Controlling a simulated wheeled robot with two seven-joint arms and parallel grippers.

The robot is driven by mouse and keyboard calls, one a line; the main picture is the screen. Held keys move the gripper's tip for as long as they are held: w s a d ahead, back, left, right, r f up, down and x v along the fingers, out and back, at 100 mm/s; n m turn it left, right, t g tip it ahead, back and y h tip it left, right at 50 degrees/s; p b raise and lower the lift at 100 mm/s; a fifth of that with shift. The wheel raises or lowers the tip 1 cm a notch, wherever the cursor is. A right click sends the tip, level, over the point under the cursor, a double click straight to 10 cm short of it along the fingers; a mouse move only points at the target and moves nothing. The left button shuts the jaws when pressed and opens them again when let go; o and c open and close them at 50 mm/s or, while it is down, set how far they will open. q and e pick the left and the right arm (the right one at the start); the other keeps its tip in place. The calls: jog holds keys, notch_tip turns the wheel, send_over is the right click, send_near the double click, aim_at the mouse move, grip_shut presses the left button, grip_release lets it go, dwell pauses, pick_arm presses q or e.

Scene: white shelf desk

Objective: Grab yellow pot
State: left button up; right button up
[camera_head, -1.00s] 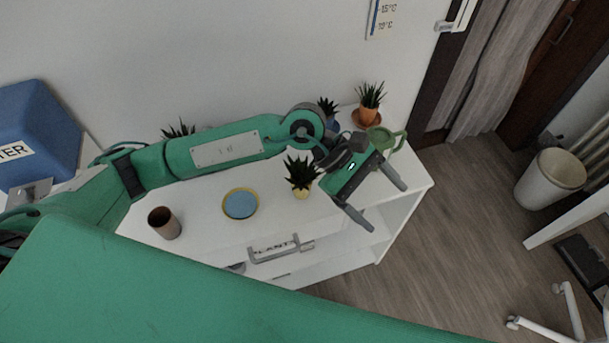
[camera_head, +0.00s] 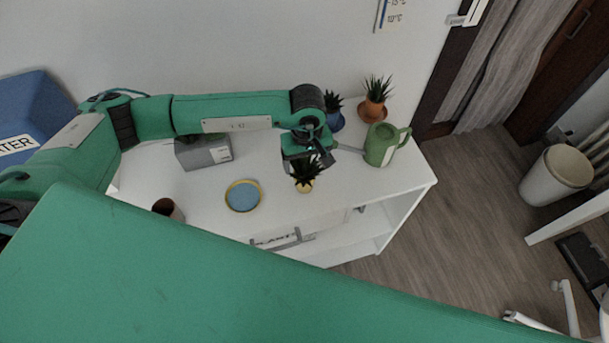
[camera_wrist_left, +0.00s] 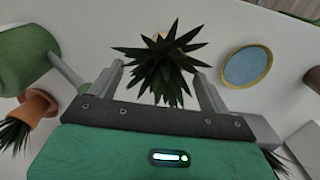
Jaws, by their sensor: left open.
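The yellow pot (camera_head: 304,187) holds a spiky dark green plant (camera_head: 305,170) and stands on the white shelf desk, near its front edge. In the left wrist view the plant (camera_wrist_left: 162,68) spreads between the fingers and hides nearly all of the pot. My left gripper (camera_head: 310,168) is open, above and just behind the pot, with its fingers on either side of the plant in the left wrist view (camera_wrist_left: 160,80). Whether a finger touches the leaves I cannot tell. My right gripper is not in view.
A green watering can (camera_head: 381,146) stands right of the gripper. An orange pot (camera_head: 371,111) and a blue pot (camera_head: 335,122) stand behind. A blue plate with yellow rim (camera_head: 243,196), a brown cup (camera_head: 168,208) and a grey box (camera_head: 204,152) are to the left.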

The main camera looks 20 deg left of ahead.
aim_at(304, 172)
pick_arm(q)
jog(key=f+p, duration=0.1)
jog(key=f, duration=0.2)
jog(key=f+p, duration=0.1)
jog(key=f, duration=0.1)
jog(key=shift+s+a+f+p, duration=0.1)
jog(key=shift+s+a+p, duration=0.05)
jog(key=shift+s+p, duration=0.2)
jog(key=shift+w+f, duration=0.1)
jog(key=shift+f, duration=0.2)
jog(key=c, duration=1.2)
